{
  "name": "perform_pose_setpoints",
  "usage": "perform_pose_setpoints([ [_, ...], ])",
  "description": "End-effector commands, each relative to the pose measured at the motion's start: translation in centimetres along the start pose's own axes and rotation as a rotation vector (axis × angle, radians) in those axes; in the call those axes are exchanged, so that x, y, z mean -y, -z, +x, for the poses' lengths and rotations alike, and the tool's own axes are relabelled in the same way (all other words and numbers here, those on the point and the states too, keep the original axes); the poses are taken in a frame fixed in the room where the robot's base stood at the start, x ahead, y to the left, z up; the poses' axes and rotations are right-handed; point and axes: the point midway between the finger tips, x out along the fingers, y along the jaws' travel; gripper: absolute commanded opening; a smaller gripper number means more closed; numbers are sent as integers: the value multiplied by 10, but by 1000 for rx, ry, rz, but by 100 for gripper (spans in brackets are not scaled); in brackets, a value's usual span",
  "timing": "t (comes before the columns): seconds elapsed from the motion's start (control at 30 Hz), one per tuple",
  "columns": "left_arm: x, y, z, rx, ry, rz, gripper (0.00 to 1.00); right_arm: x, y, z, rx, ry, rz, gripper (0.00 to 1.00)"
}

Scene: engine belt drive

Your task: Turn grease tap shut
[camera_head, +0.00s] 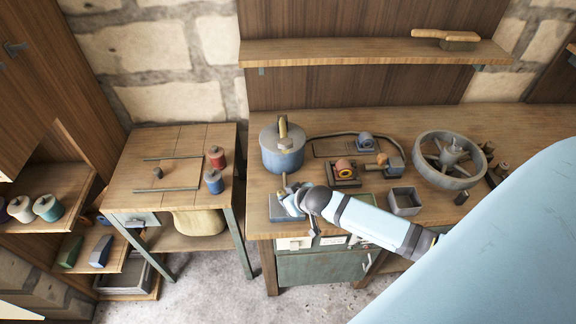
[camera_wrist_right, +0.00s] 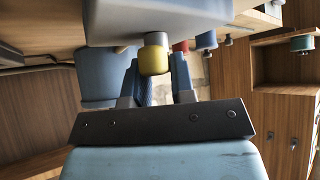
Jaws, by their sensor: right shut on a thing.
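My right arm comes in from the right in the head view, and its gripper (camera_head: 291,201) is at a small blue block (camera_head: 280,211) at the front left of the workbench. A thin upright part (camera_head: 285,183) shows just behind the gripper. In the right wrist view, my gripper's two dark blue fingers (camera_wrist_right: 160,75) stand either side of a small yellow-ended part (camera_wrist_right: 154,56), which I take as the grease tap's handle. The fingers are shut on it. Their contact and the handle's exact angle are partly hidden. My left gripper is not in view.
A blue pot (camera_head: 283,154) with a brass-coloured top stands close behind the gripper. A spoked wheel (camera_head: 449,161), small bearing mounts (camera_head: 343,171) and an open grey box (camera_head: 405,201) stand to the right. A side table (camera_head: 139,196) holds red and blue spools.

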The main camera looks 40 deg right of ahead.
Motion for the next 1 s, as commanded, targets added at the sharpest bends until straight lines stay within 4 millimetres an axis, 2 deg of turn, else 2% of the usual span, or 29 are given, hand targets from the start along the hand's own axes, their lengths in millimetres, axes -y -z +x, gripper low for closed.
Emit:
perform_pose_setpoints([
  [0.37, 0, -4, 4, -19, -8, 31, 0, -7, -1, 3, 0, 246, -260, 0],
  [0.73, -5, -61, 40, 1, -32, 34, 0, -7, -4, 8, -2, 473, -481, 0],
  [1.0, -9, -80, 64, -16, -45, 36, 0, -6, -3, 7, -1, 582, -587, 0],
])
